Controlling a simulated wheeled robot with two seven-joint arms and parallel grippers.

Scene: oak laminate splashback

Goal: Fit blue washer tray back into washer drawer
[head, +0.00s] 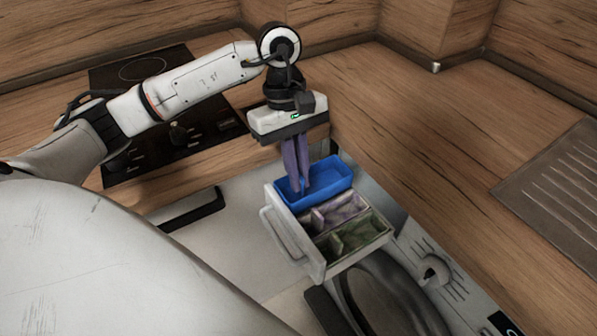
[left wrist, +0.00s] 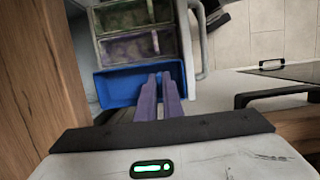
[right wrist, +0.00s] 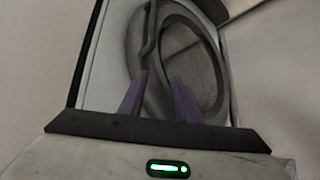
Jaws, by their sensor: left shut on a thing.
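The blue tray (head: 336,178) is at the far-left end of the pulled-out washer drawer (head: 300,247), over or in its end compartment. I cannot tell whether it is fully seated. It looks about level and lined up with the drawer. It also shows in the left wrist view (left wrist: 115,88), beside the drawer's other compartments. My left gripper (head: 302,190) points down from above, its purple fingers shut on the tray's wall. My right gripper (right wrist: 159,90) is open and empty in the right wrist view, facing the washer's round door; it is not visible in the head view.
The drawer's other compartments hold a purplish insert (head: 340,212) and a greenish insert (head: 358,236). The washer door (right wrist: 150,85) stands below the drawer, near a control knob (head: 434,270). A black hob (head: 150,75) lies at left; the wooden worktop (head: 420,140) at right is clear.

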